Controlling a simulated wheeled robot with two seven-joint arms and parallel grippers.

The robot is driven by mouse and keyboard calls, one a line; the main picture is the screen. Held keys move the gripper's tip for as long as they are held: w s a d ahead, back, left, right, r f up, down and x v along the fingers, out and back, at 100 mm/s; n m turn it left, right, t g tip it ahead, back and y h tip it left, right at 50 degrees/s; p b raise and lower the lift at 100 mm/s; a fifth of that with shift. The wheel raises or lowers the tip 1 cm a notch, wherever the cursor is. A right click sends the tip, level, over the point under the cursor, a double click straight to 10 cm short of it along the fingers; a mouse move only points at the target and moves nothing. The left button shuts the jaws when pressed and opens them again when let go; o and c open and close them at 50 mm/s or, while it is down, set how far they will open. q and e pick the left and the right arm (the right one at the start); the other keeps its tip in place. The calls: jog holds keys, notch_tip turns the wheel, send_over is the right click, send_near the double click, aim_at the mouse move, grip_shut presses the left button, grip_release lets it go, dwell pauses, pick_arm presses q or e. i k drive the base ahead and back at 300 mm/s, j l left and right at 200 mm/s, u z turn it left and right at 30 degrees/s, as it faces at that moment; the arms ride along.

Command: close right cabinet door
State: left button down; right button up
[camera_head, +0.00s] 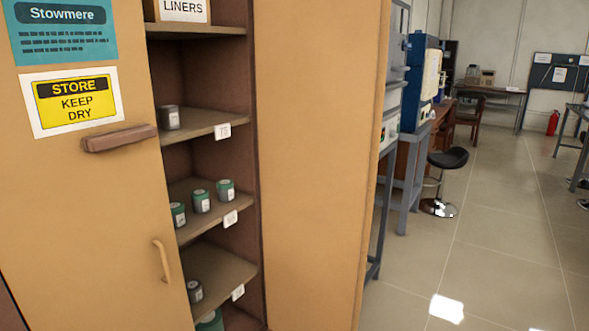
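A tan cabinet fills the left of the head view. Its left door (75,200) looks shut and carries a brown horizontal bar (120,138) and a small vertical tan handle (162,260). The right door (318,150) is swung open to the right of the shelves, with its plain face toward me and its outer edge (374,160) at the right. No handle shows on this door. The right half of the cabinet is uncovered, with shelves (218,124) inside. The door's top and bottom are outside the picture. Neither of my grippers is in view.
Several small jars (201,201) stand on the shelves, with a box marked LINERS (183,10) at the top. Right of the door are a blue machine (422,75) and a black stool (448,158). Open tiled floor (490,230) lies at the right.

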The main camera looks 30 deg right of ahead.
aim_at(321, 65)
jog(key=l+u, duration=0.2)
jog(key=u, duration=0.15)
jog(key=i+l+u, duration=0.1)
jog(key=l+u, duration=0.55)
jog(key=l, duration=0.4)
jog(key=l+u, duration=0.25)
jog(key=l, duration=1)
jog(key=k+l, duration=0.1)
jog(key=l, duration=0.45)
jog(key=l+u, duration=0.1)
jog(key=l, duration=0.45)
jog(key=k+l, duration=0.15)
jog(key=l, duration=0.9)
jog(key=k+l+u, duration=0.1)
jog(key=l, duration=0.45)
jog(key=k+l, duration=0.15)
jog(key=l, duration=0.4)
